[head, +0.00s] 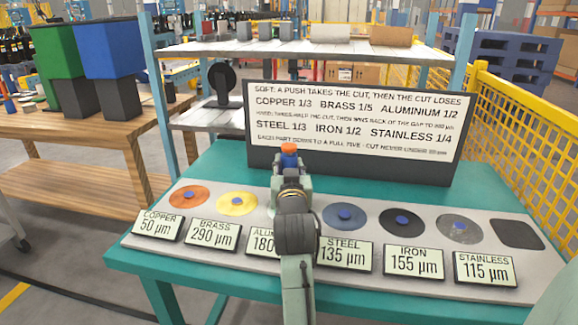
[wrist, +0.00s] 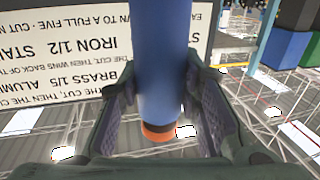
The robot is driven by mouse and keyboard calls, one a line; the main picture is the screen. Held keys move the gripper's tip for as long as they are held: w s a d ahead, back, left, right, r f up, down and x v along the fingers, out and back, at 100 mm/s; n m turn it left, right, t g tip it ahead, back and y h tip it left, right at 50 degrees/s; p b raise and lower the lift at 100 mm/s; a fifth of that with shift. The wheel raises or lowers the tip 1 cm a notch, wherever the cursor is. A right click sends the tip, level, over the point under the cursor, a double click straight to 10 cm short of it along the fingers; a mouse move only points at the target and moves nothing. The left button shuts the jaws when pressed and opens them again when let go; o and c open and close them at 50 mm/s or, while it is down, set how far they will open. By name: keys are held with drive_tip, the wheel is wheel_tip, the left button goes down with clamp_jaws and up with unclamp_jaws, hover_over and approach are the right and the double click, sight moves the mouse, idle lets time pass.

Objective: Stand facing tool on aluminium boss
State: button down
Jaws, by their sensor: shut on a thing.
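My gripper (head: 290,170) is shut on the facing tool, a blue cylinder with an orange end (head: 289,148), above the third place of the grey strip. In the wrist view the tool's blue body (wrist: 164,60) runs between the two fingers, with the orange end at the lower side. The aluminium label (head: 262,241), reading 180, is partly covered by my arm. The aluminium boss is hidden behind my gripper and arm, so I cannot tell whether the tool touches it.
A dark square pad (head: 516,234) lies at the right end. A sign board (head: 350,125) stands close behind. Yellow mesh fence (head: 520,130) is at right.

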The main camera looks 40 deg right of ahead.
drive_tip(key=shift+r, duration=0.15)
drive_tip(key=c, duration=1.2)
unclamp_jaws()
drive_tip(key=shift+f, duration=0.25)
drive_tip(key=shift+r, duration=0.2)
drive_tip(key=b+v, duration=0.2)
drive_tip(key=v, duration=1)
drive_tip(key=shift+f, duration=0.1)
